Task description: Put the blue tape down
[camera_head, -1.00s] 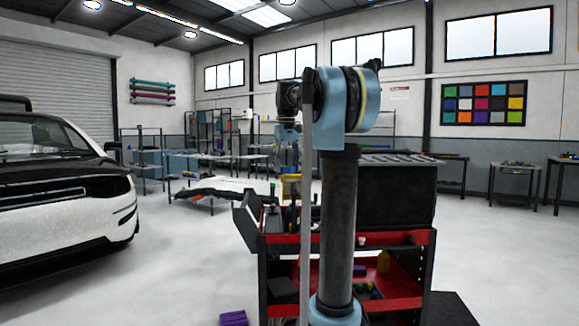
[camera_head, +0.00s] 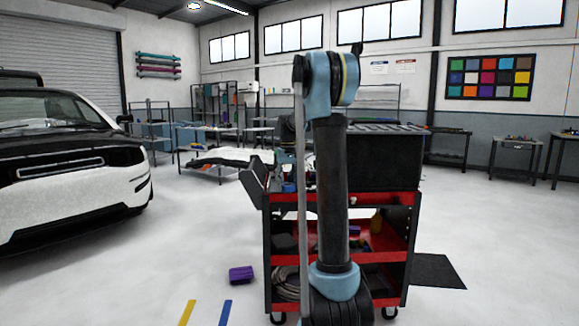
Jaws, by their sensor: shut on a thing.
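My gripper (camera_head: 287,168) is small and mostly hidden behind my own arm, low over the left part of the tool cart's top. It is shut on a small blue thing (camera_head: 289,187), seemingly the blue tape, at the level of the cart top. I cannot tell whether the tape touches the surface. The tool cart (camera_head: 390,198) is black and red, with open shelves. My arm's upright link and elbow cover its middle.
A purple block (camera_head: 241,275) lies on the floor left of the cart. A yellow strip (camera_head: 187,312) and a blue strip (camera_head: 225,313) lie nearer. A white car (camera_head: 75,190) stands at the left. A black mat (camera_head: 437,271) lies right of the cart.

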